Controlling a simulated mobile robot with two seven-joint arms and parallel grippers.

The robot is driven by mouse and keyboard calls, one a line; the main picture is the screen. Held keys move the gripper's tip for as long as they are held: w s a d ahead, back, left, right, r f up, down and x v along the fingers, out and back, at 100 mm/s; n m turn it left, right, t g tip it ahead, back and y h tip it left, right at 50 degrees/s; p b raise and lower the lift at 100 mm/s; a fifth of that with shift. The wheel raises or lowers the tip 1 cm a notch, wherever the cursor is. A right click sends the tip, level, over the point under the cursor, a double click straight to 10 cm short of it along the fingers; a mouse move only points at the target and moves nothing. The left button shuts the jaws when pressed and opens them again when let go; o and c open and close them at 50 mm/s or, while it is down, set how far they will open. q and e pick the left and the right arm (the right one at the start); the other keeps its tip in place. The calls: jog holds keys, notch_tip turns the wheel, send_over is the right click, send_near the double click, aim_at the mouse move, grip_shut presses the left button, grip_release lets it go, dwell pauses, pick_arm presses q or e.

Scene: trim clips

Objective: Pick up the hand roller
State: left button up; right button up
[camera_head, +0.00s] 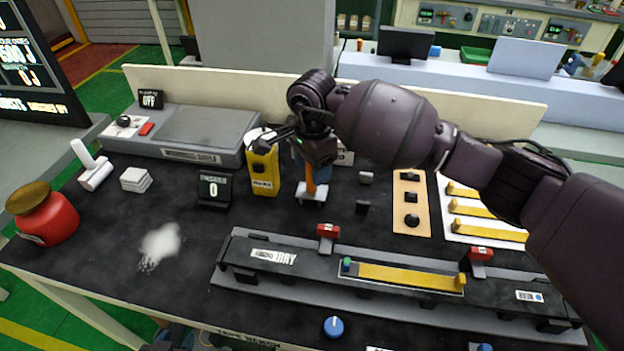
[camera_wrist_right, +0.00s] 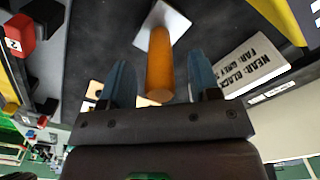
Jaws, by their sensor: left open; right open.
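An upright orange handle (camera_head: 311,180) on a white square base (camera_head: 310,195), which I take for the hand roller, stands on the black bench. Any roller part is hidden from me. My right gripper (camera_head: 310,165) is above it, pointing down, with its blue fingers apart. In the right wrist view the orange handle (camera_wrist_right: 160,65) lies between the two open fingertips (camera_wrist_right: 156,80), with a gap on each side. What seems to be my left gripper (camera_head: 182,340) shows partly at the bottom edge of the head view, below the bench front, away from the handle.
A yellow box (camera_head: 263,172) stands close left of the right gripper, beside a small counter display (camera_head: 214,190). A long grey fixture (camera_head: 300,262) with red clamps lies in front. A red jar (camera_head: 42,215) stands far left.

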jog(key=shift+f, duration=0.8)
grip_shut()
jog(key=shift+r, duration=0.1)
notch_tip(320, 180, up, 20)
